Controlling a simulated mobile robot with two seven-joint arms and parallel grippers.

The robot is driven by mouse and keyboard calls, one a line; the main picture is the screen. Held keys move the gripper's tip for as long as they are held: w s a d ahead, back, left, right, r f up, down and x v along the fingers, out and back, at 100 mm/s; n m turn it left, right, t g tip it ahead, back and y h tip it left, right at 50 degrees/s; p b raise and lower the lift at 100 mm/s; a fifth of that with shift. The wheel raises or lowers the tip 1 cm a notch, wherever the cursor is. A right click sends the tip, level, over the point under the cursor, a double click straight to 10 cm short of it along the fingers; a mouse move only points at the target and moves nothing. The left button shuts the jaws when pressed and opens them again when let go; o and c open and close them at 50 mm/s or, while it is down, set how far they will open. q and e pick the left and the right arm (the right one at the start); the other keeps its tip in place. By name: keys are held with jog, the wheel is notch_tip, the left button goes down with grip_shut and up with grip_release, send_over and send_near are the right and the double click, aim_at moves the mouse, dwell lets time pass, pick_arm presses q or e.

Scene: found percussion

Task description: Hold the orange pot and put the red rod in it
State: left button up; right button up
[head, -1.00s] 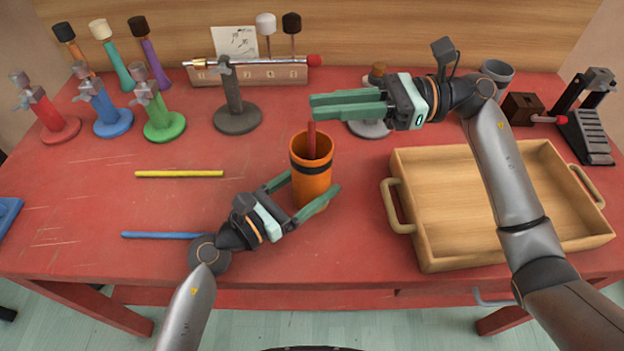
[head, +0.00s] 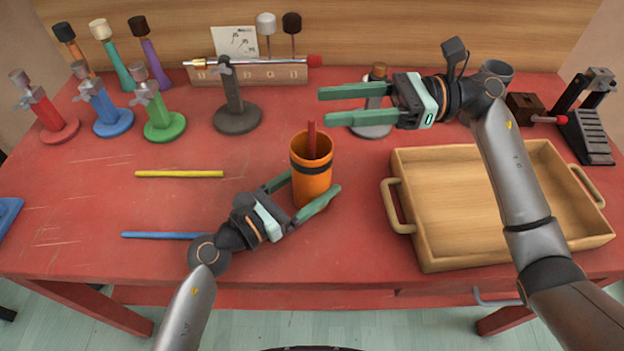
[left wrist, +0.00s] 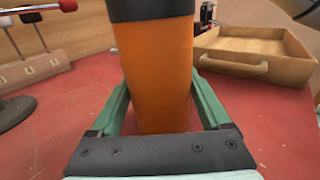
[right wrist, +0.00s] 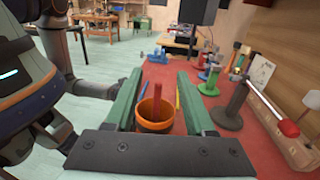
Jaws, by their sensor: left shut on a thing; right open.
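The orange pot (head: 311,183) stands upright on the red table with a black band below its rim. The red rod (head: 311,138) stands inside it, its upper end showing above the rim; its lower part is hidden. My left gripper (head: 306,197) is shut on the pot, one finger on each side, as the left wrist view shows around the pot (left wrist: 157,75). My right gripper (head: 322,107) is open and empty, above and slightly right of the rod. The right wrist view shows the pot (right wrist: 154,112) and rod (right wrist: 157,91) beyond its fingers.
A yellow rod (head: 180,174) and a blue rod (head: 162,235) lie on the left of the table (head: 80,200). A wooden tray (head: 436,262) stands at the right. Several clamp stands, including a dark one (head: 236,118), and a rack (head: 262,72) are at the back.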

jog(key=w+d, duration=0.1)
jog(key=d, duration=0.9)
jog(key=shift+w+d, duration=0.2)
jog(key=shift+d, duration=0.1)
pick_arm(q)
jog(key=o, duration=1.4)
